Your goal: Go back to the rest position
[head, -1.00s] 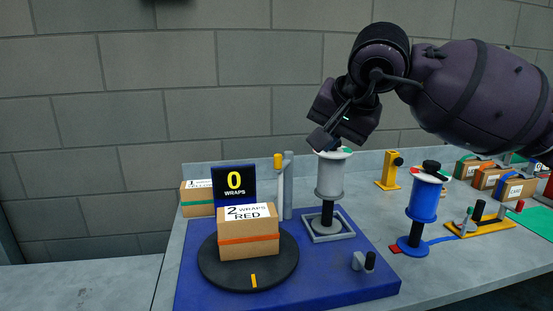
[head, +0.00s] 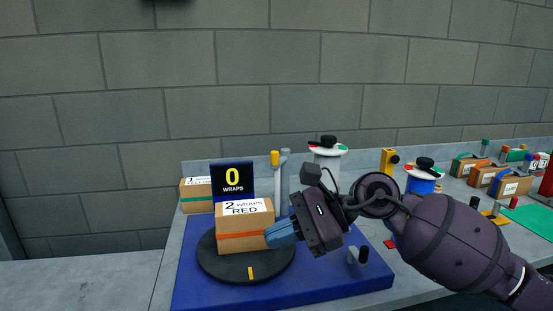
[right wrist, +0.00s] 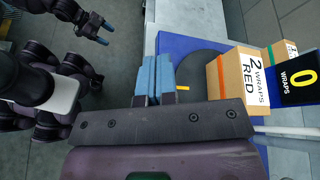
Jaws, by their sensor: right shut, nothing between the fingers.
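My right gripper (head: 270,236) is shut and empty, low in front of the right side of the box labelled "2 WRAPS RED" (head: 240,222). Its closed blue fingers also show in the right wrist view (right wrist: 155,72), beside the black turntable (right wrist: 202,68); the box stands to their right there. In the head view I cannot tell whether the fingertips touch the box. My left gripper (right wrist: 104,32) shows only in the right wrist view, at the upper left, with its blue-tipped fingers apart and empty. The box has an orange-red band and sits on the turntable (head: 222,271).
A blue base (head: 200,293) carries the turntable. A "0 WRAPS" display (head: 233,181) stands behind the box. Several boxes (head: 468,167) are at the far right. The left bench (head: 80,285) is clear.

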